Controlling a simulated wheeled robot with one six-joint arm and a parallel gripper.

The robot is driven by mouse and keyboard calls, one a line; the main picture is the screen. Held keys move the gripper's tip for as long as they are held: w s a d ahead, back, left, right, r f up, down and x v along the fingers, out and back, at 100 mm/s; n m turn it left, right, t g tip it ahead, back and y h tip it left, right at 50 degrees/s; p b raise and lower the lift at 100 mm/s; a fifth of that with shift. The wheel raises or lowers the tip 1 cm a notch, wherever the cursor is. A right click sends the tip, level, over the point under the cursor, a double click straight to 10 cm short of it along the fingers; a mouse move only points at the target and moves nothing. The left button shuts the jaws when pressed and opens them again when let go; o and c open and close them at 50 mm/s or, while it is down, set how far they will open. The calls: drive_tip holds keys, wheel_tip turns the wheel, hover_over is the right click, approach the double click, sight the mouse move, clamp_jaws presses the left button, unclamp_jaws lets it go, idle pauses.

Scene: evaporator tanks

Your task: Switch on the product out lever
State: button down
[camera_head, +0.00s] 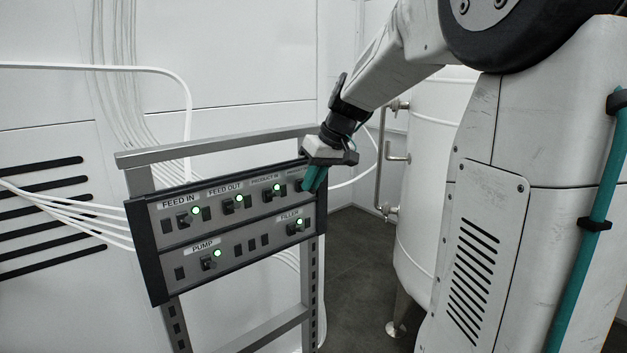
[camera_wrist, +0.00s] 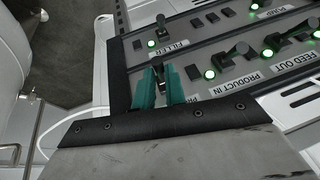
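The control panel (camera_head: 240,238) carries levers labelled FEED IN, FEED OUT, PRODUCT IN, PUMP and FILLER. A further label at the right end of the top row is mostly covered in the head view, and only its first letters show in the wrist view. I take this as the product out lever (camera_wrist: 160,64); its dark handle shows between my teal fingers. My gripper (camera_head: 314,178) is at this lever, fingers pointing at the panel. In the wrist view my gripper (camera_wrist: 161,86) has one finger on each side of the handle; whether they press on it is unclear. This lever's lamp is not clearly visible.
Green lamps glow beside the product in lever (camera_head: 274,193), feed out lever (camera_head: 233,204), feed in lever (camera_head: 186,218), pump lever (camera_head: 209,262) and filler lever (camera_head: 294,228). A metal frame (camera_head: 222,143) holds the panel. A white tank (camera_head: 425,220) stands right of it, with dark floor between.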

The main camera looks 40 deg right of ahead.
drive_tip(key=shift+w+r+g, duration=0.2)
drive_tip(key=shift+r+g, duration=0.05)
drive_tip(key=shift+g, duration=0.45)
drive_tip(key=shift+w+r+g, duration=0.2)
drive_tip(key=shift+g, duration=0.5)
drive_tip(key=c, duration=1.5)
unclamp_jaws()
drive_tip(key=shift+o, duration=0.2)
drive_tip(key=v, duration=0.7)
drive_tip(key=shift+r, duration=0.35)
